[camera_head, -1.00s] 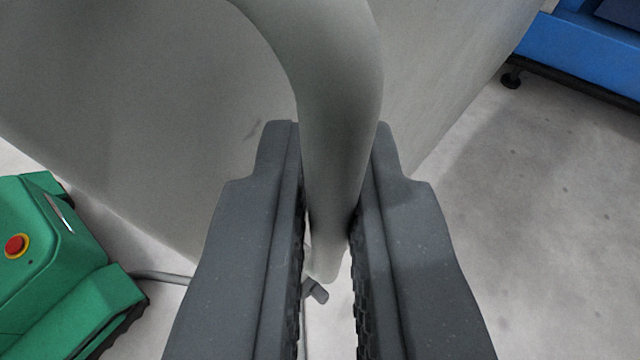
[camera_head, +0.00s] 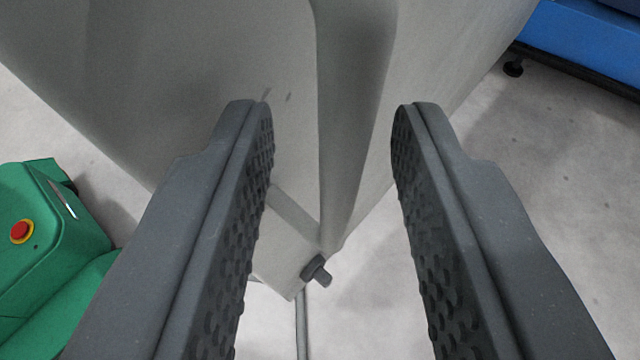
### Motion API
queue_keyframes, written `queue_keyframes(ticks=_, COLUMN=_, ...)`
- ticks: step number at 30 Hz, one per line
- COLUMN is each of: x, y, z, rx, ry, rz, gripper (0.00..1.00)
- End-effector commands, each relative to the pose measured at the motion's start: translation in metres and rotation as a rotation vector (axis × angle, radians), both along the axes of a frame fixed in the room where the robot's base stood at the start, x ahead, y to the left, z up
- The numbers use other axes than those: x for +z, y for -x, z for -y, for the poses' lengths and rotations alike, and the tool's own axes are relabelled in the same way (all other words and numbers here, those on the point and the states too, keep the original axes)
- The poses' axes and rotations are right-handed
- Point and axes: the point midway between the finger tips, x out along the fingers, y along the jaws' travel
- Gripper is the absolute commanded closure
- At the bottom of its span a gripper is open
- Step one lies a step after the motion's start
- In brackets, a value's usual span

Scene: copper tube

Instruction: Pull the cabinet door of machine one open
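The grey cabinet (camera_head: 190,110) of the machine fills the top and middle of the view. A smooth grey upright bar (camera_head: 357,80), which looks like the door handle, runs down the middle between my fingers. My gripper (camera_head: 334,112) is open, with one ribbed finger on each side of the bar and a gap on both sides. I cannot tell how far the tips reach past the bar. Below it is a pale lower panel corner with a small dark fitting (camera_head: 316,270). I cannot tell whether the door stands ajar.
A green mobile unit (camera_head: 45,255) with a red button on a yellow ring stands at the lower left. A blue machine (camera_head: 585,40) on a black base is at the upper right. The grey floor (camera_head: 540,190) at the right is clear.

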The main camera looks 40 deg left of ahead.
Motion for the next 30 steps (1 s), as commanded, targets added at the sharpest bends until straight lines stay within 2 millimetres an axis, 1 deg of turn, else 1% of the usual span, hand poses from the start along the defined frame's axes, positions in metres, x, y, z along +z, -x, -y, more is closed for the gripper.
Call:
queue_keyframes(ticks=5, x=0.008, y=0.01, z=0.008, rx=0.002, ry=-0.001, rz=0.002, gripper=0.7)
queue_keyframes(ticks=12, x=0.02, y=0.039, z=0.03, rx=0.001, ry=0.0, rz=-0.001, gripper=0.7)
queue_keyframes(ticks=18, x=0.024, y=0.05, z=0.04, rx=-0.001, ry=0.001, rz=-0.001, gripper=0.7)
queue_keyframes(ticks=22, x=0.026, y=0.055, z=0.042, rx=0.001, ry=0.0, rz=-0.002, gripper=0.7)
queue_keyframes(ticks=30, x=0.027, y=0.057, z=0.043, rx=0.001, ry=-0.001, rz=-0.002, gripper=0.7)
